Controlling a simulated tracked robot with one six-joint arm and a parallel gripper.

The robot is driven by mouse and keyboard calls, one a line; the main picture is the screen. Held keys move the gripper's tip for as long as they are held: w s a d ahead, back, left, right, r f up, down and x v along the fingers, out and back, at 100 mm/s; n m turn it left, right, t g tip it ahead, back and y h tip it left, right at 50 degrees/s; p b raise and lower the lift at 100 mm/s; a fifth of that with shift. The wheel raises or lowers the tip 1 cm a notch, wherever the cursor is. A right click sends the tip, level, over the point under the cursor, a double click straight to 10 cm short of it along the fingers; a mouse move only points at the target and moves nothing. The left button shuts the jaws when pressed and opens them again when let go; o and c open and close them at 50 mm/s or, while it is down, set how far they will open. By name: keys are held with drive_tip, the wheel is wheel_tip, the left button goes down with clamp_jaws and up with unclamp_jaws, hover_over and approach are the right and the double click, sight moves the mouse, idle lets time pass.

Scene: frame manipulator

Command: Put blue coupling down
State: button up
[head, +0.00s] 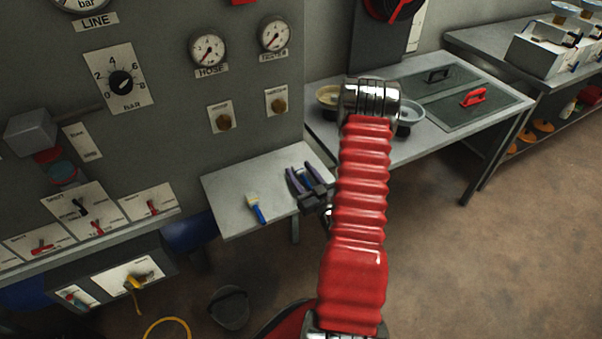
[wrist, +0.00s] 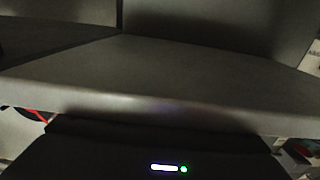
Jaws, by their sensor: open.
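A grey panel with gauges (head: 208,49) and a dial (head: 121,80) stands behind and left of the small table. A larger bench (head: 450,125) with a red handle (head: 473,97) and bowls is at the right. Brown floor is open at the lower right.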

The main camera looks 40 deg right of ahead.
drive_tip(key=shift+s+f, duration=0.1)
drive_tip(key=shift+f, duration=0.4)
drive_tip(key=shift+d+r, duration=0.1)
drive_tip(key=shift+r, duration=0.35)
drive_tip(key=v, duration=1.2)
drive_tip(key=shift+r, duration=0.2)
